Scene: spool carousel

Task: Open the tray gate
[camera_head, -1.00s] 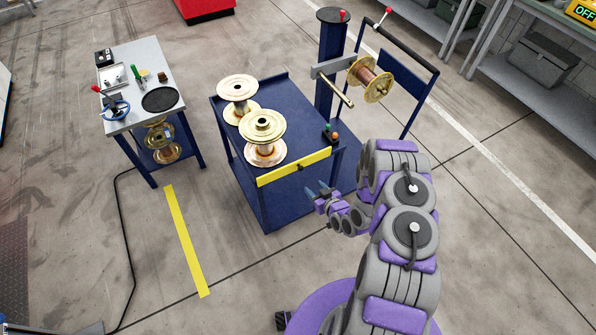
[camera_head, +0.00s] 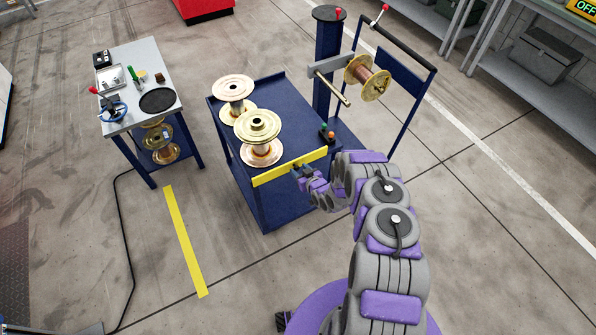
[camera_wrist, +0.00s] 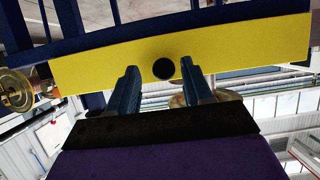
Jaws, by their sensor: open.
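The tray gate (camera_head: 289,167) is a yellow bar along the front edge of the blue cart's top tray (camera_head: 285,100). It stands upright across the front. In the wrist view the yellow gate (camera_wrist: 100,66) fills the upper part, with a round black knob (camera_wrist: 163,69) near its middle. My gripper (camera_head: 296,170) is at the gate's front, by its middle. In the wrist view my gripper (camera_wrist: 166,75) is open, with one blue finger on each side of the knob. I cannot tell whether either finger touches it.
Two copper spools stand on the tray, a front one (camera_head: 259,128) and a rear one (camera_head: 232,88). Another spool (camera_head: 368,78) hangs on the post's arm. A small button box (camera_head: 327,134) sits at the tray's right. A grey side table (camera_head: 140,78) stands left.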

